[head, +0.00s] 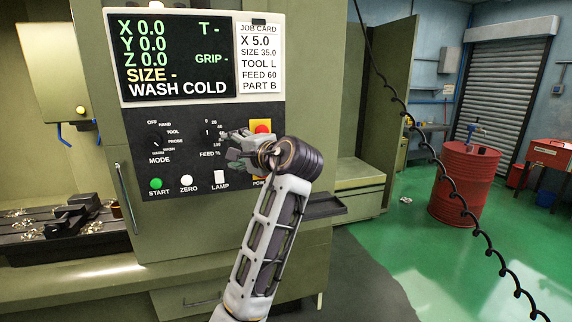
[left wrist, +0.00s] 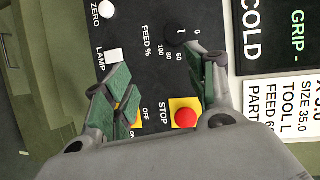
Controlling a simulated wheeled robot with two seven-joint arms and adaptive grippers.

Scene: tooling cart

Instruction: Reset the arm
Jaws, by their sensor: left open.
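My left gripper (head: 243,149) is in front of the machine's dark control panel (head: 180,152), its arm rising from the bottom of the head view. It covers part of the panel right of the feed knob (head: 207,130). In the left wrist view my left gripper (left wrist: 158,82) has its fingers spread apart with nothing between them. The red stop button (left wrist: 186,118) on its yellow plate shows near one finger; it also shows in the head view (head: 262,126). The power switch is partly hidden. Whether the fingers touch the panel I cannot tell. My right gripper is not in view.
The screen (head: 172,57) reads zeros and WASH COLD. A job card (head: 259,58) hangs beside it. A mode knob (head: 157,141), green start button (head: 156,184) and lamp switch (head: 219,177) are close by. A red drum (head: 464,185) and coiled cable (head: 452,182) are right; green floor is open.

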